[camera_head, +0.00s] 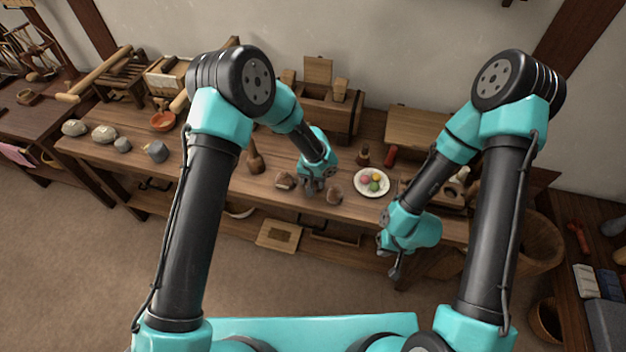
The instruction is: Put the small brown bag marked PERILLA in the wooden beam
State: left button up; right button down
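Two small brown lumps that look like bags lie on the bench near its front edge: a left one (284,181) and a right one (334,196). No marking is readable on either, so I cannot tell which is PERILLA. My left gripper (312,188) points down between them; whether its fingers are apart is too small to tell. My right gripper (394,270) hangs in front of the bench's front edge, below its top, seen from the side with its finger gap hidden. A heavy wooden block with upright pieces, likely the wooden beam (342,122), stands at the back of the bench.
A white plate (359,187) with several coloured balls lies right of the bags. A brown bottle-shaped object (255,158) stands left of them. A dark bottle (363,156) and a red object (390,155) stand behind the plate. Grey stones (104,133) lie at the left.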

pick_arm(q)
jog(key=o, duration=0.3)
jog(key=shift+o, duration=0.2)
jog(key=shift+r, duration=0.1)
notch_tip(320, 180, up, 12)
jog(key=shift+r, duration=0.1)
dwell(0.4)
dwell(0.5)
jog(key=s+a+f+h, duration=0.1)
jog(key=s+a+f, duration=0.1)
jog(key=a+f, duration=0.1)
jog(key=s+a+f+n+h, duration=0.1)
jog(key=s+a+f, duration=0.2)
jog(key=a+f, duration=0.1)
jog(key=s+a+f+g+h, duration=0.1)
jog(key=s+a+f, duration=0.2)
jog(key=a, duration=0.1)
jog(key=shift+s+f+n, duration=0.2)
jog(key=shift+f+n, duration=0.1)
jog(key=s+a+f+n+t, duration=0.1)
jog(key=s+a+f, duration=0.1)
jog(key=s+a, duration=0.4)
jog(key=s+a+f+n, duration=0.2)
jog(key=s+a+f, duration=0.1)
jog(key=s+a, duration=0.4)
jog(key=shift+s+f+t+h, duration=0.35)
jog(key=shift+s+t+h, duration=0.05)
jog(key=shift+s, duration=0.65)
